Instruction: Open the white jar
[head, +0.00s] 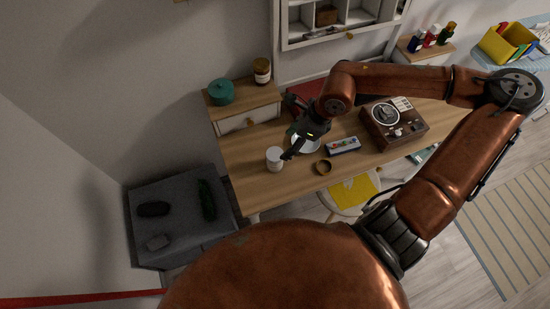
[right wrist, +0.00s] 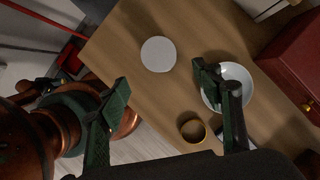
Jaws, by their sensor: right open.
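The white jar (head: 274,158) stands upright near the left end of the wooden table in the head view. In the right wrist view its round white top (right wrist: 158,54) shows from above, on the bare tabletop. My right gripper (head: 292,150) is open and empty, just right of the jar in the head view and apparently above table height. In the right wrist view the spread green fingers (right wrist: 163,88) stand on either side of the line toward the jar, with the jar beyond their tips. Contact with the jar does not show. My left gripper is not recognisable in either view.
A white bowl (right wrist: 235,76) lies partly behind one finger. A small brown round container (head: 323,167) stands near the front edge. A red box (right wrist: 297,55) stands behind the bowl.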

